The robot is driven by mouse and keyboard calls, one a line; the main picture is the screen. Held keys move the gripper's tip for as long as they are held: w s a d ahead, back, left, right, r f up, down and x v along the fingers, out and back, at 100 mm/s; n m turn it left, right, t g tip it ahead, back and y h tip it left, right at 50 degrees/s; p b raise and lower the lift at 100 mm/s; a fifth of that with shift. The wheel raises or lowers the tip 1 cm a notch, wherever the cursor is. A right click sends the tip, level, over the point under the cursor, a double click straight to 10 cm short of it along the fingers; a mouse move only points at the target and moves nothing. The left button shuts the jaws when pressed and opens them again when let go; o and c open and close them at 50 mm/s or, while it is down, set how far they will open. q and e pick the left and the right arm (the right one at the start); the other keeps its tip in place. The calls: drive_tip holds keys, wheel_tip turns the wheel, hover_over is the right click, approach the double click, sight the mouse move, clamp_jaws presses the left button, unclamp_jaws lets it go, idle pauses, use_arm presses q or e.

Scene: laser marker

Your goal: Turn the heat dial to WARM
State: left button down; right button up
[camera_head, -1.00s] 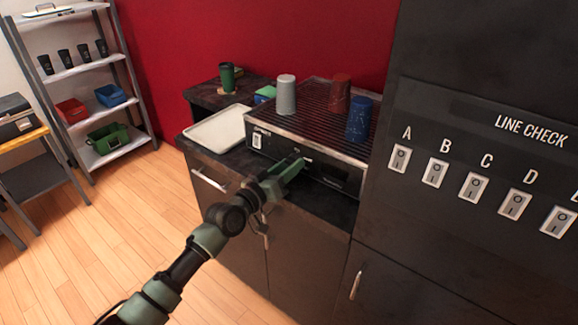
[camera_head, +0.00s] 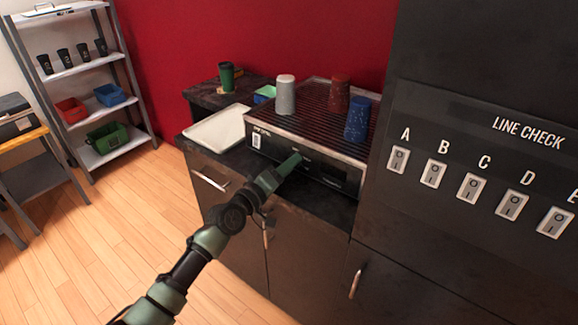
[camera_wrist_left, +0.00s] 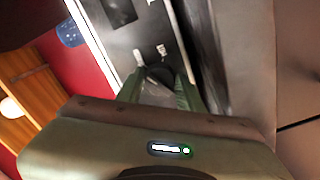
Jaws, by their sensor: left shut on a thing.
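The cup warmer (camera_head: 262,141) is a dark metal unit on the counter, with a ribbed top and a front control panel. My left gripper (camera_head: 292,162) is at the middle of that panel and hides the heat dial in the head view. In the left wrist view, the dark round heat dial (camera_wrist_left: 160,75) shows between the green fingers of my left gripper (camera_wrist_left: 160,92), which are shut on it. Small white markings (camera_wrist_left: 138,55) are beside the dial, too small to read, so its setting cannot be told. My right gripper is not in view.
A grey cup (camera_head: 286,95), a red cup (camera_head: 339,96) and a blue cup (camera_head: 357,119) stand on the warmer's top. A pale tray (camera_head: 216,130) lies to its left. A dark cabinet with switches (camera_head: 398,160) rises close on the right.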

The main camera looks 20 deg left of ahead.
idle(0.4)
use_arm(q)
drive_tip(key=c, duration=0.9)
unclamp_jaws()
drive_tip(key=v, duration=0.8)
